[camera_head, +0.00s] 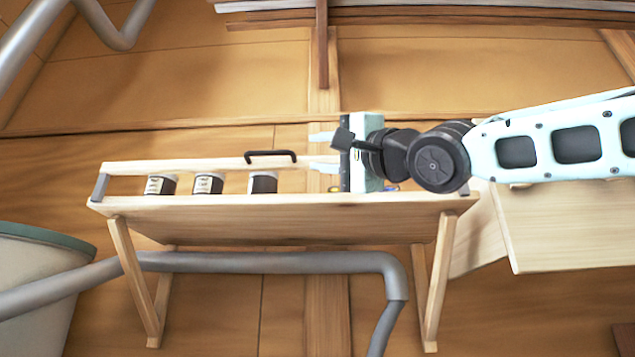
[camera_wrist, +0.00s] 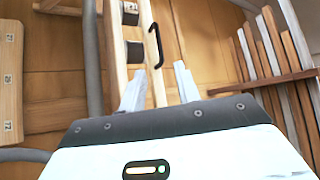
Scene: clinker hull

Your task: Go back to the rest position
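My gripper (camera_head: 322,152) is at the right part of the wooden bench, its two pale fingers pointing left and spread apart. In the wrist view the fingers (camera_wrist: 158,80) also stand apart with nothing clearly held between them. The wooden bench (camera_head: 270,205) has a back rail with a black handle (camera_head: 270,154), left of the fingertips. The handle also shows beyond the fingertips in the wrist view (camera_wrist: 156,46). Whether the fingers touch the rail cannot be told. My arm hides the bench's right end in part.
Three dark cans with pale labels stand on the bench: left (camera_head: 160,185), middle (camera_head: 208,184), right (camera_head: 263,183). A wooden panel (camera_head: 570,225) is at right below my arm. Grey pipes (camera_head: 270,262) run below the bench. A bin (camera_head: 35,280) stands at left. Planks (camera_wrist: 275,60) are racked behind.

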